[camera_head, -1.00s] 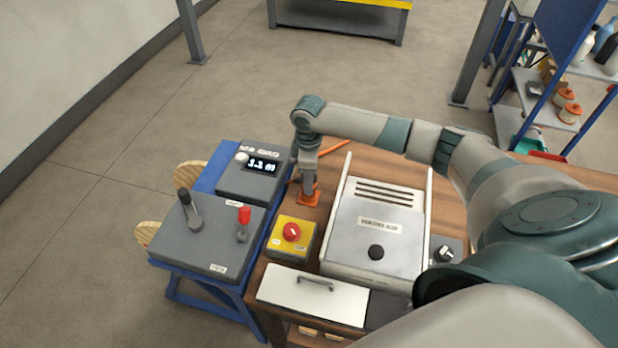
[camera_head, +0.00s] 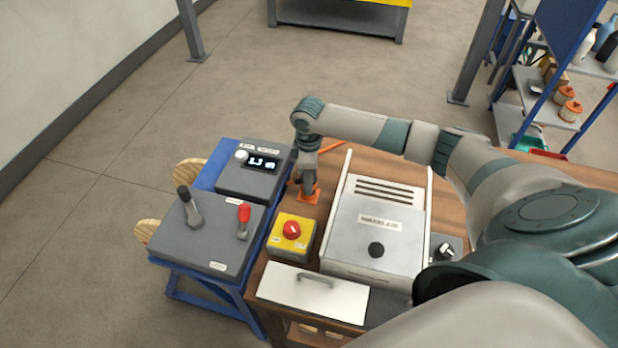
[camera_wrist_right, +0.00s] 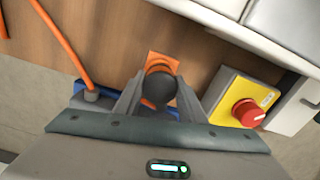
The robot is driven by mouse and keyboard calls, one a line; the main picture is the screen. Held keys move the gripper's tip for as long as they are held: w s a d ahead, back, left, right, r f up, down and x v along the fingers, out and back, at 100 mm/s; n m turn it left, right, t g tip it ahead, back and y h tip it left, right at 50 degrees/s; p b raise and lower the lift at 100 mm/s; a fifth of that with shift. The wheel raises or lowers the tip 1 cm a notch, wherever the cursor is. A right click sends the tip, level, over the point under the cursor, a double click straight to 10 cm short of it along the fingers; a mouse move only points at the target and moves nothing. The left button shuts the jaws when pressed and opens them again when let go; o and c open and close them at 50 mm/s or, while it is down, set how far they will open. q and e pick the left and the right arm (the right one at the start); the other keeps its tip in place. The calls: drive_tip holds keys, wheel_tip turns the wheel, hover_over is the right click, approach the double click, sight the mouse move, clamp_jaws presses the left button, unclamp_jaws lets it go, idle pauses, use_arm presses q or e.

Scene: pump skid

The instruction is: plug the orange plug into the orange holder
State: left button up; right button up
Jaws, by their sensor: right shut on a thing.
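My right gripper (camera_head: 306,180) points down at the back left of the wooden table, just above the orange holder (camera_head: 308,197). In the right wrist view the right gripper (camera_wrist_right: 158,95) is shut on a dark round-ended plug (camera_wrist_right: 160,90), with an orange part showing just past it. The orange holder's square base (camera_wrist_right: 163,58) shows behind the plug, lined up with it. Whether the plug is seated in the holder or only touching it cannot be told. My left gripper is not in view.
A yellow box with a red knob (camera_head: 291,231) stands close in front of the holder. A metal-cased unit (camera_head: 375,235) stands to the right, and grey control boxes (camera_head: 207,235) to the left. An orange cable (camera_wrist_right: 65,45) runs across the table.

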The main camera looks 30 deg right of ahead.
drive_tip(key=shift+f, duration=1.05)
idle(0.4)
drive_tip(key=o, duration=1.2)
drive_tip(key=shift+r+b, duration=0.15)
drive_tip(key=shift+b, duration=0.15)
drive_tip(key=shift+r+b, duration=2.1)
drive_tip(key=shift+r, duration=6.45)
